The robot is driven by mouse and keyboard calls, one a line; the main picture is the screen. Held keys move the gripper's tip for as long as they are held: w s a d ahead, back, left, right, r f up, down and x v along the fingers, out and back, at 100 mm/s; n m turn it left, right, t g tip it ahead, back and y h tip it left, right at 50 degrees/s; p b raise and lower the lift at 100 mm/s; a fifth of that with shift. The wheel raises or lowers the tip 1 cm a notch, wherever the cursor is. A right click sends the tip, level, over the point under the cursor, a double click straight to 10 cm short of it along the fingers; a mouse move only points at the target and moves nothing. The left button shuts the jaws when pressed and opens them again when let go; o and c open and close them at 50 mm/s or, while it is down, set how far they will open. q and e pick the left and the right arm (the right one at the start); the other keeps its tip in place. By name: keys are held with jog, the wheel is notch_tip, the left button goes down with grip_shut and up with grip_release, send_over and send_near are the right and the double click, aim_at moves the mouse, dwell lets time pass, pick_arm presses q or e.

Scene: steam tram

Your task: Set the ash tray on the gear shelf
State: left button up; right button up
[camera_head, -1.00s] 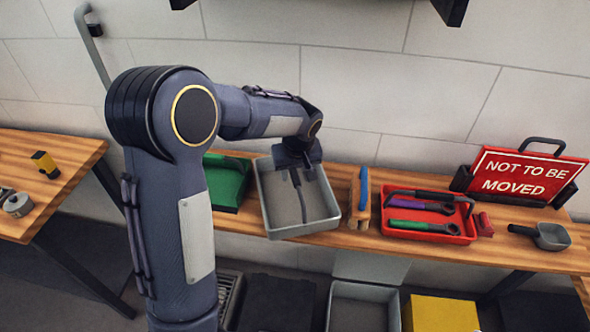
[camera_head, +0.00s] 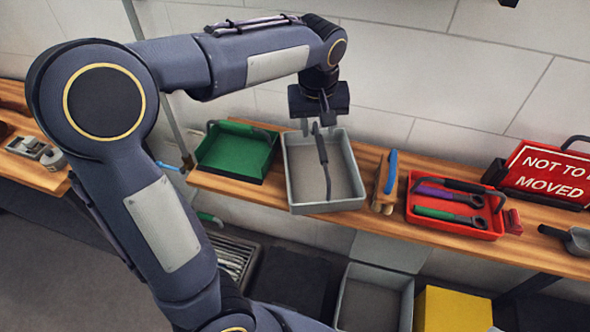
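The ash tray, a grey rectangular open tray (camera_head: 357,186), rests on the wooden shelf (camera_head: 455,244) against the tiled wall. A dark rod-like handle (camera_head: 322,152) runs across the tray from its back edge to its front. I cannot tell whether it is part of the tray or a tool lying in it. My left gripper (camera_head: 318,124) is above the back edge of the tray, pointing down. Its fingers look apart, on either side of the handle's upper end. I see nothing lifted in it. My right gripper is out of view.
A grey bin (camera_head: 370,298) and yellow box (camera_head: 452,310) are below.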

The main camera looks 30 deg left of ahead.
pick_arm(q)
jog(key=s+d+f+m+t+h, duration=0.1)
jog(key=s+f+m+h, duration=0.1)
jog(key=s, duration=0.9)
jog(key=s+d+f+m+t+h, duration=0.2)
jog(key=s+m, duration=0.1)
jog(key=s, duration=0.8)
jog(key=shift+s+f, duration=0.2)
jog(key=shift+f, duration=0.1)
